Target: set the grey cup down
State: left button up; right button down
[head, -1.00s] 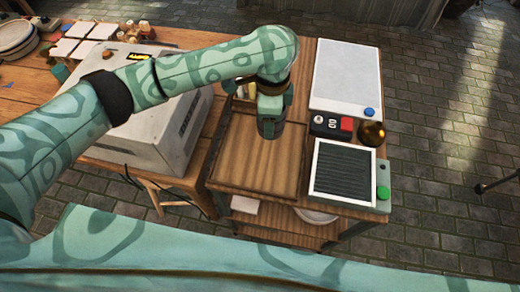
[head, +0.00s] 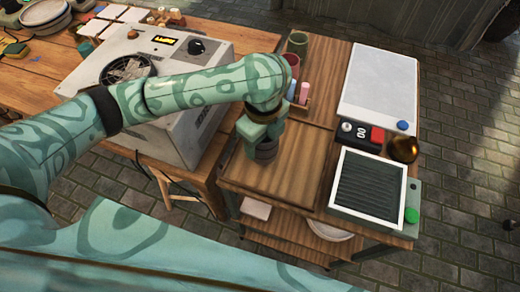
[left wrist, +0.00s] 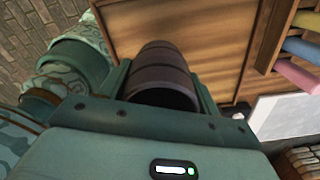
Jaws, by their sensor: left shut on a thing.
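My left gripper (head: 264,138) points down over the left part of the wooden tray (head: 302,178) on the small wooden table. It is shut on the grey cup (head: 265,153), a dark ribbed cup mostly hidden by the gripper in the head view. In the left wrist view the grey cup (left wrist: 163,72) sits between the fingers of the left gripper (left wrist: 160,82), with the wooden surface behind it. I cannot tell whether the cup touches the tray. My right gripper is not in view.
A green cup (head: 297,43), a reddish cup (head: 291,62) and coloured sticks (head: 304,92) stand behind the tray. To its right are a dark panel in a white frame (head: 368,190), a button box (head: 361,134) and a brass ball (head: 404,149). A grey machine (head: 165,75) stands left.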

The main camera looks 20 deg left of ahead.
aim_at(259, 151)
pick_arm(q)
jog(key=shift+s+a+f, duration=0.15)
jog(key=shift+a+f, duration=0.05)
jog(key=shift+f, duration=0.1)
jog(key=f+b, duration=0.1)
jog(key=f, duration=0.1)
jog(key=f+b, duration=0.2)
jog(key=shift+s+a, duration=0.2)
jog(key=shift+r, duration=0.3)
jog(key=o, duration=1.3)
jog(key=shift+f, duration=0.1)
notch_tip(259, 151, up, 12)
jog(key=p, duration=0.7)
